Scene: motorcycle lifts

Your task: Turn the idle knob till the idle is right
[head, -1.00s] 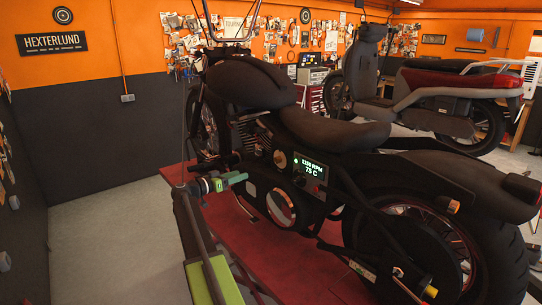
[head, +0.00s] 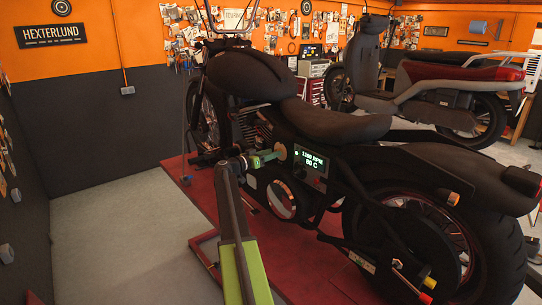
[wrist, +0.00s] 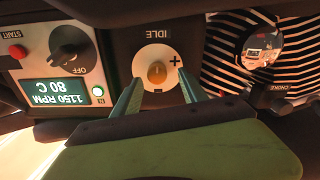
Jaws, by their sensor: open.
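The idle knob (wrist: 157,73) is a small brass knob on a pale round dial marked IDLE, with a plus sign beside it, upside down in the wrist view. It shows small on the motorcycle's side in the head view (head: 281,153). My gripper (wrist: 160,76) is open, its two green fingers on either side of the knob in the picture, with gaps to it. I cannot tell how far short of the knob the tips are. In the head view my gripper (head: 268,159) points at the dial. The display (wrist: 50,91) reads 1150 RPM and 80 C.
A black OFF knob (wrist: 72,48) and a red START button (wrist: 17,51) sit beside the display. A knob labelled CHOKE (wrist: 281,98) is on the other side, near a round shiny part (wrist: 263,48). The motorcycle stands on a red lift (head: 205,205). Grey floor is free at left.

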